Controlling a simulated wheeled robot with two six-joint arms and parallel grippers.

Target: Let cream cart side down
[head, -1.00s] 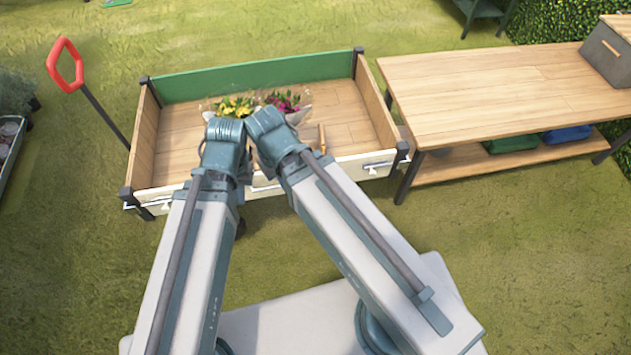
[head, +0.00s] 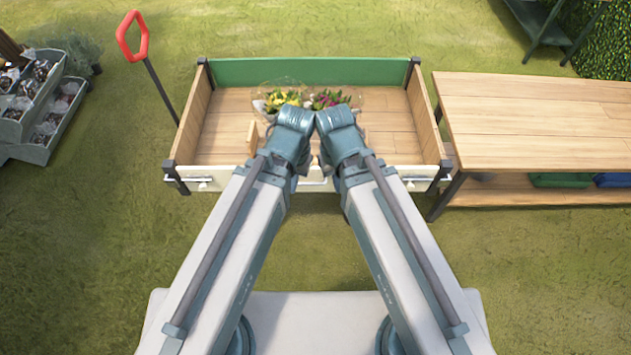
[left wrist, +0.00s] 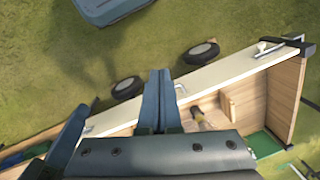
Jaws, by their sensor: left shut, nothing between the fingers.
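The wooden cart (head: 230,125) stands in front of me. Its cream side (head: 225,182) is the near wall and looks upright. White metal fittings show near both its ends. In the left wrist view the cream side (left wrist: 220,68) runs diagonally, with a latch (left wrist: 265,47) near one corner and a handle at its middle. My left gripper (left wrist: 157,75) is shut and empty, close to that middle handle; contact cannot be told. In the head view its fingers are hidden behind my left wrist. My right wrist (head: 340,122) is beside it over the cart, with its fingers hidden.
Yellow (head: 283,100) and pink (head: 328,98) flower bouquets lie in the cart. A red pull handle (head: 132,36) rises at its far left. A wooden table (head: 530,120) stands close on the right. Grey crates (head: 45,105) stand at the left.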

